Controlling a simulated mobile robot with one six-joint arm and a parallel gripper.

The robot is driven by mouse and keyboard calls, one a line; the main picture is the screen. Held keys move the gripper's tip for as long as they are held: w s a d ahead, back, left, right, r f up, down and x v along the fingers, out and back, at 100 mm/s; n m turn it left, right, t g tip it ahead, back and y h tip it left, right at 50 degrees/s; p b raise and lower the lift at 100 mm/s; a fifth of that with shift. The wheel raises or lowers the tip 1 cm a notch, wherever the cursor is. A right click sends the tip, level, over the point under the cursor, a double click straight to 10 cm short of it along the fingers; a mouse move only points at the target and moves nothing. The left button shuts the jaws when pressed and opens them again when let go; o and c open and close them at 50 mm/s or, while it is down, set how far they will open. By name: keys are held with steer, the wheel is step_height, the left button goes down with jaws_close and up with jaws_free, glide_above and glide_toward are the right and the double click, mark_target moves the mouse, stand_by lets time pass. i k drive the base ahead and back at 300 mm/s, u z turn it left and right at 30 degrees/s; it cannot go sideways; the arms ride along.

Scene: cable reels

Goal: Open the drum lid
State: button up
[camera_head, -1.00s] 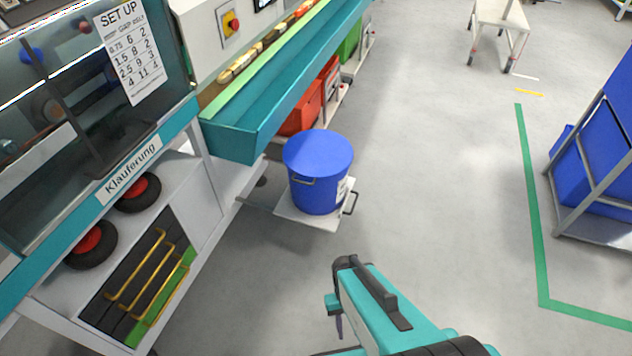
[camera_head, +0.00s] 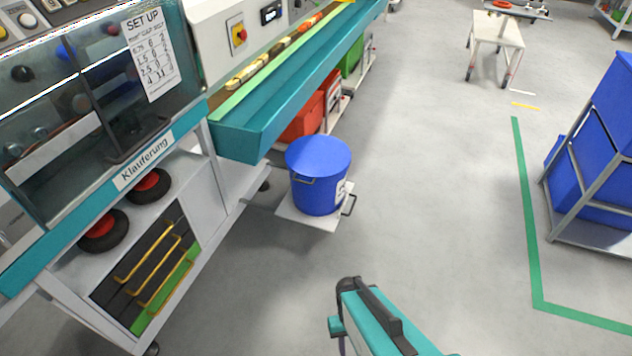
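The blue drum (camera_head: 316,191) stands upright on a low white platform (camera_head: 296,215) beside the machine. Its flat blue lid (camera_head: 318,154) sits closed on top. Dark handles show at the drum's side and at the platform's edge. My teal and black arm is at the bottom, right of centre, lower in the picture than the drum and apart from it. My gripper's fingertips are not clearly visible, so its opening cannot be judged.
A teal trough (camera_head: 250,146) overhangs close behind the drum, with red bins (camera_head: 303,122) under it. The machine with the "Klauferung" sign (camera_head: 146,160) stands left. A blue container in a metal frame (camera_head: 590,185) stands right. The grey floor between is clear.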

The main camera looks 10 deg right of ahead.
mark_target(314, 157)
steer(key=z, duration=0.05)
steer(key=k, duration=0.2)
steer(key=u, duration=0.25)
steer(key=i, duration=0.95)
steer(key=u, duration=0.5)
steer(key=k, duration=0.35)
steer(key=u, duration=0.1)
